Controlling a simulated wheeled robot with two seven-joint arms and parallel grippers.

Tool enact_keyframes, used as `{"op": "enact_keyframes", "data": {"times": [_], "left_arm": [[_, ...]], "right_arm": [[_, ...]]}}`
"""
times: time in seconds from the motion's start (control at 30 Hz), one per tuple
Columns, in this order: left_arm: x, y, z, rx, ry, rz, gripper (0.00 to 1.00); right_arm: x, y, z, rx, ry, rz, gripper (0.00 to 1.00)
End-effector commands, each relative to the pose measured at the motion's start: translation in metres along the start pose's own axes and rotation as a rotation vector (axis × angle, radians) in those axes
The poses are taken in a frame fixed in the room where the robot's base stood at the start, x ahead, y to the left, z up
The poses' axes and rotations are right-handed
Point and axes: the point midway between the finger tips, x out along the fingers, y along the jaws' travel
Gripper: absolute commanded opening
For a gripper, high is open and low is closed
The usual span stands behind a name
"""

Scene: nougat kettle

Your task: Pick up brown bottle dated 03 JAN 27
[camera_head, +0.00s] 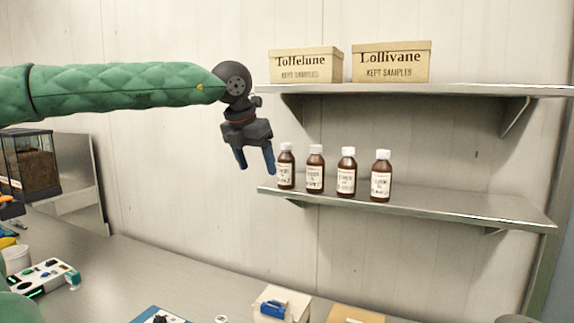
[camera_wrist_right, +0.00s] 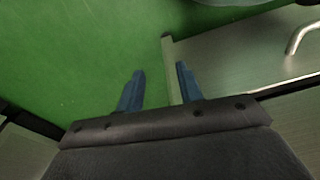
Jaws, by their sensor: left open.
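Several brown bottles with white caps and white labels stand upright in a row on the lower shelf (camera_head: 430,208). From the left they are the first bottle (camera_head: 286,167), the second (camera_head: 315,170), the third (camera_head: 347,172) and the last (camera_head: 381,177). Their label print is too small to read a date on any of them. My left gripper (camera_head: 257,170) points down, open and empty, just left of the first bottle at the shelf's left end. My right gripper (camera_wrist_right: 160,84) is open and empty in the right wrist view, over a green surface.
The upper shelf (camera_head: 470,90) holds a Toffelune box (camera_head: 305,66) and a Lollivane box (camera_head: 391,63) above the bottles. Below is a metal counter (camera_head: 150,270) with a white device (camera_head: 45,278) and a pale box with a blue item (camera_head: 272,307). The lower shelf's right part is clear.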

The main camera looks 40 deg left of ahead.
Motion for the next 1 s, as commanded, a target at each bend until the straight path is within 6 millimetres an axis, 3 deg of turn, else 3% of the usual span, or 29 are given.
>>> {"op": "enact_keyframes", "data": {"times": [0.17, 0.7, 1.0], "left_arm": [[0.001, 0.0, 0.005, 0.0, 0.002, 0.0, 0.7], [0.018, 0.001, 0.048, -0.001, 0.003, 0.001, 0.7], [0.026, 0.001, 0.065, 0.0, 0.002, 0.001, 0.7]], "right_arm": [[0.005, 0.002, 0.003, -0.002, 0.002, 0.003, 0.36], [0.057, 0.02, 0.032, -0.018, 0.034, 0.026, 0.36], [0.076, 0.028, 0.048, -0.025, 0.05, 0.034, 0.36]]}}
